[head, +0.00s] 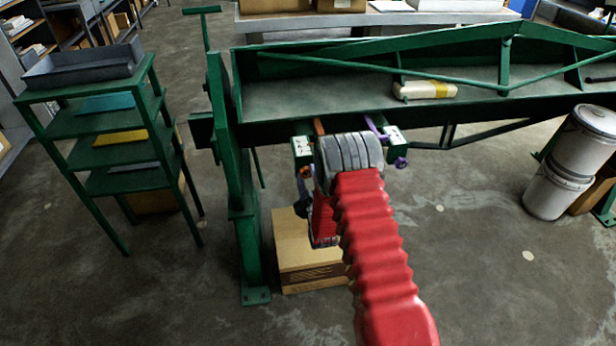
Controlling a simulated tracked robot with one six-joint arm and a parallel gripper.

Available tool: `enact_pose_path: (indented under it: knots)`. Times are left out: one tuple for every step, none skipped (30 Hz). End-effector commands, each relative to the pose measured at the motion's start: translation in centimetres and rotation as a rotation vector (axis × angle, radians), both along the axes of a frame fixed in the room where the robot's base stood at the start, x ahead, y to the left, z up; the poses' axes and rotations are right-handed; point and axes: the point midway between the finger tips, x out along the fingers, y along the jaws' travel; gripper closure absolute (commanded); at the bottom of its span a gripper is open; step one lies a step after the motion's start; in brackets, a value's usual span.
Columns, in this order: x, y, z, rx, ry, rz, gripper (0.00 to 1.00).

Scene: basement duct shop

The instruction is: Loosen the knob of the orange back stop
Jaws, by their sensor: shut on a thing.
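The orange back stop (318,126) shows as a short orange bar under the front edge of the green machine, mostly hidden behind my grey wrist. Its orange knob (304,172) hangs below a green bracket (302,149) with white labels. My gripper (302,192) is small and dark here, just under the bracket, and is shut on the orange knob; its fingertips are hard to make out. A purple back stop (374,127) with a purple knob (400,162) is to the right, at a second green bracket (393,138), apart from my gripper.
The green machine (300,95) spans the back, with a cream and yellow block (425,90) on it. A green shelf stand (115,180) is left, white buckets (550,190) right. Floor at front is clear.

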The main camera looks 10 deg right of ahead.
Motion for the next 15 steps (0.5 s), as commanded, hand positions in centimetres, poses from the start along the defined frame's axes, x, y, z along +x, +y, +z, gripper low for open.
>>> enact_pose_path:
  knots:
    - [-0.01,0.13,-0.06,-0.043,0.001,0.002,0.86]
    - [-0.01,0.15,-0.07,-0.071,0.001,0.002,0.86]
    - [-0.01,0.17,-0.09,-0.109,0.001,0.003,0.86]
    - [-0.01,0.20,-0.09,-0.138,0.001,0.003,0.86]
    - [-0.01,0.20,-0.11,-0.166,0.001,0.003,0.86]
    - [-0.01,0.23,-0.13,-0.204,0.001,0.003,0.86]
    - [-0.01,0.24,-0.14,-0.233,0.002,0.003,0.86]
    - [-0.01,0.26,-0.16,-0.261,0.002,0.003,0.86]
    - [-0.01,0.27,-0.17,-0.299,0.001,0.004,0.86]
    - [-0.01,0.30,-0.19,-0.328,0.002,0.004,0.86]
    - [-0.02,0.31,-0.20,-0.356,0.002,0.004,0.86]
    - [-0.02,0.33,-0.23,-0.394,0.002,0.004,0.86]
    - [-0.02,0.35,-0.24,-0.423,0.002,0.004,0.86]
    - [-0.02,0.36,-0.25,-0.451,0.002,0.004,0.86]
    - [-0.02,0.38,-0.28,-0.489,0.002,0.006,0.86]
